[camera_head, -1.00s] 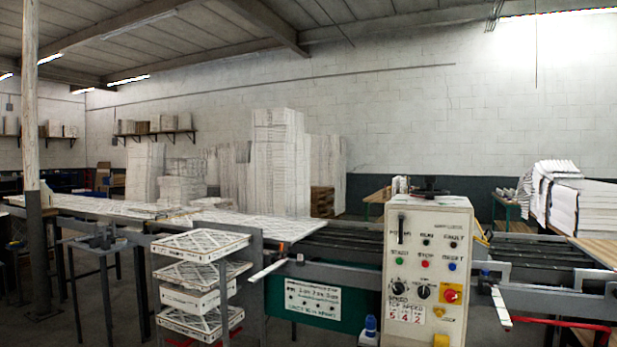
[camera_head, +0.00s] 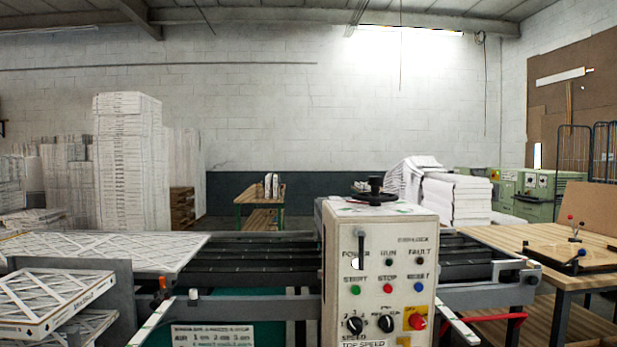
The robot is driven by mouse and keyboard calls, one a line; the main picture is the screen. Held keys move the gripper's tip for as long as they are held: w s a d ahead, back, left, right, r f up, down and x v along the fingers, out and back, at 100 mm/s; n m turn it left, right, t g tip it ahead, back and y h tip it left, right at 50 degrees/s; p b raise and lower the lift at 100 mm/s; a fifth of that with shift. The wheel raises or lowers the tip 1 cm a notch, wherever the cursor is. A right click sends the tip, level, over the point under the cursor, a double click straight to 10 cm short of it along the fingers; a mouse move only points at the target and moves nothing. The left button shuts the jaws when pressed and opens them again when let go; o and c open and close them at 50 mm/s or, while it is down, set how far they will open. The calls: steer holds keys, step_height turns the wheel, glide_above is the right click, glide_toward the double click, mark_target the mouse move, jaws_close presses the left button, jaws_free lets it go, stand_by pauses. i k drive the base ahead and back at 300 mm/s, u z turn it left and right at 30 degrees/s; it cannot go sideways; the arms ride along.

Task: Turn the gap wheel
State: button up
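A black handwheel (camera_head: 375,192) with a small upright knob stands on top of the cream control box (camera_head: 380,270), right of the middle; it looks like the gap wheel, though I see no label on it. The box front carries a lever switch, green, red and blue buttons, two black dials and a red knob on a yellow plate. The wheel looks clear, with nothing touching it. My gripper is not in view.
A conveyor (camera_head: 270,262) runs behind the box, with pleated filters (camera_head: 110,250) on its left part. More framed filters (camera_head: 50,295) are stacked at the front left. A wooden table (camera_head: 560,245) stands right. Grey rails flank the box.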

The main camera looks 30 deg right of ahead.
mark_target(374, 198)
steer(key=z, duration=0.45)
steer(key=i, duration=0.85)
steer(key=z, duration=0.3)
steer(key=k, duration=0.95)
steer(key=z, duration=0.15)
steer(key=i, duration=0.95)
